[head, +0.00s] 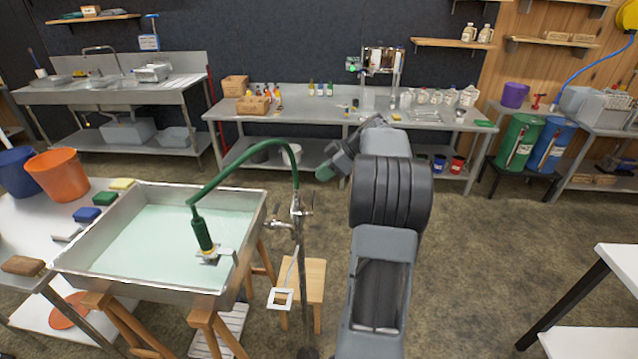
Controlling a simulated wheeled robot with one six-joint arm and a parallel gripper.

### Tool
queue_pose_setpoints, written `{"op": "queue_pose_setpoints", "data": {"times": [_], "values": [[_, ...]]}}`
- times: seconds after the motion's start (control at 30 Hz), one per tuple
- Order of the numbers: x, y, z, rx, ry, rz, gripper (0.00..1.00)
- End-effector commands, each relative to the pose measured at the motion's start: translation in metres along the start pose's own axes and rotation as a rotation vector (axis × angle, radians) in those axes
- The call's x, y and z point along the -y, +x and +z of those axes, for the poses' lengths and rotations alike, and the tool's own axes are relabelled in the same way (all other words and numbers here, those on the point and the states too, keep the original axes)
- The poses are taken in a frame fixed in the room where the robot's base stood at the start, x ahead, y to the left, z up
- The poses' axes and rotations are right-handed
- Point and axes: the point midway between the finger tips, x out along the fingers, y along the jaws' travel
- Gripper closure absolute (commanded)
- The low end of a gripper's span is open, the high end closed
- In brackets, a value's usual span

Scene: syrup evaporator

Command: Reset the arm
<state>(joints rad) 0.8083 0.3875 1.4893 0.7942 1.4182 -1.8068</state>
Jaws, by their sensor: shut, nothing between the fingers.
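My arm (385,215) rises from the bottom edge, right of the middle, and folds at a thick dark ringed joint. Its far links (343,158) bend to the left beyond that joint, in front of the back bench. I see nothing held. The arm appears clear of the sink and the tap stand in the picture.
A steel basin of pale liquid (75,262) stands at left on wooden legs. A green hose (240,147) arches from a tap stand (299,225) beside my arm. A wooden stool (316,279) stands near it. A white table (622,262) is at right. Floor between is clear.

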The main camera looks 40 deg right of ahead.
Motion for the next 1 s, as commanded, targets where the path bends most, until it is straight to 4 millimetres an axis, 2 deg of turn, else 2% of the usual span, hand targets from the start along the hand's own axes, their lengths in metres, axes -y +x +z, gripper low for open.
{"op": "queue_pose_setpoints", "data": {"times": [0.2, 0.33, 0.5, 0.73, 0.83, 0.93, 1.0], "values": [[0.0, -0.041, 0.002, 0.0, 0.0, 0.002, 1.0], [0.001, -0.059, 0.002, 0.0, 0.0, 0.002, 1.0], [0.001, -0.072, 0.001, 0.0, 0.001, 0.0, 1.0], [0.002, -0.076, 0.001, 0.0, 0.001, -0.001, 1.0], [0.001, -0.076, 0.001, 0.001, 0.056, 0.004, 1.0], [-0.005, -0.074, 0.008, 0.026, 0.217, 0.041, 1.0], [-0.007, -0.062, 0.03, 0.071, 0.421, 0.066, 1.0]]}}
